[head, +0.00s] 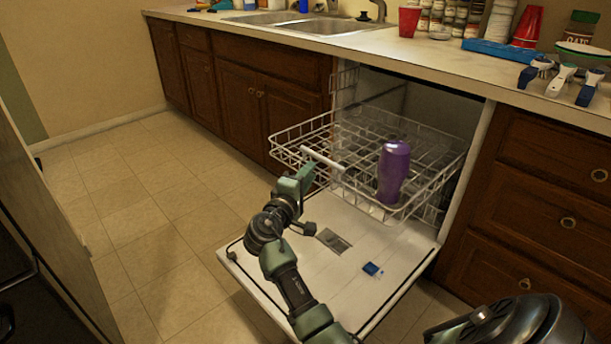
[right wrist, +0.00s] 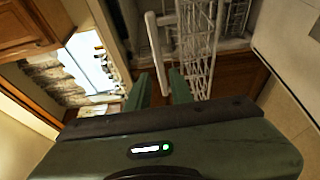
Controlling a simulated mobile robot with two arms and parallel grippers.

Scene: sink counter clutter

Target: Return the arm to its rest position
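My right gripper (head: 306,172) is in front of the dishwasher's pulled-out white wire rack (head: 300,137), close to the white handle bar (head: 323,160) on its front edge. In the right wrist view its two green fingers (right wrist: 160,88) stand apart with nothing held between them. A purple bottle (head: 394,171) stands upright in the rack. My left gripper is not in view.
The dishwasher door (head: 300,255) is folded down under my right arm, with a small blue item (head: 372,269) on it. The counter (head: 460,60) above holds a sink (head: 330,26), a red cup (head: 409,21) and several jars. Tiled floor (head: 150,230) is clear at left.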

